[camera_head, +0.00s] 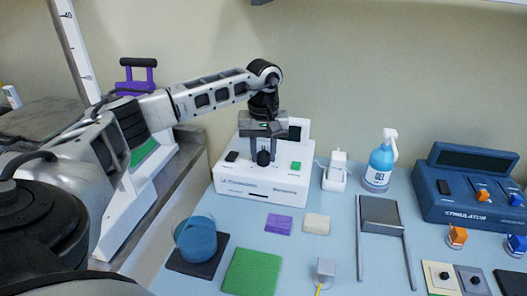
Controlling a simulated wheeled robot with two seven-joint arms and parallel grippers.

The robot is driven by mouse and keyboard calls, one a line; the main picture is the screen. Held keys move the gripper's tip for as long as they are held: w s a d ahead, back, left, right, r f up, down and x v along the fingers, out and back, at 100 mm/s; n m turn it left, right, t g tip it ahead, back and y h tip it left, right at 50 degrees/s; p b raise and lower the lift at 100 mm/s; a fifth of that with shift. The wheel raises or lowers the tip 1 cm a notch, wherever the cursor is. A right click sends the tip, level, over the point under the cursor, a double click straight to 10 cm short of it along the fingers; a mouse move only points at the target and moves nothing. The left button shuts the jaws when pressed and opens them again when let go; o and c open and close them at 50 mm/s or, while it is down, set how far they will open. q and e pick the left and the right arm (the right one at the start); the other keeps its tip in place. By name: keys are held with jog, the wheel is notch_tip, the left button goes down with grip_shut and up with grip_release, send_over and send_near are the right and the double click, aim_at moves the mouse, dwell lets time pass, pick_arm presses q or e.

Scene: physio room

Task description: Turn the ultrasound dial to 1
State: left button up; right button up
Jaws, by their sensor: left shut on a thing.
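The white ultrasound unit (262,189) stands at the back of the light blue table. Its black dial (263,158) sits on the top face, between a black square on the left and a green button (296,165) on the right. My left gripper (264,149) comes down from above and is shut on the dial. The gripper partly hides the dial and the unit's small dark screen (295,132). The dial's pointer and numbers are too small or hidden to read. My right gripper is not in view.
A white probe holder (336,173) and a blue spray bottle (381,161) stand right of the unit. A blue stimulator (468,195) is at the far right. A blue round container (196,240), a green pad (250,272) and small purple and cream pads lie in front.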

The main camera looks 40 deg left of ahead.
aim_at(263, 150)
pick_arm(q)
jog(key=o, duration=1)
jog(key=shift+c, duration=0.2)
jog(key=shift+r, duration=0.15)
notch_tip(263, 150, up, 12)
jog(key=b, duration=0.1)
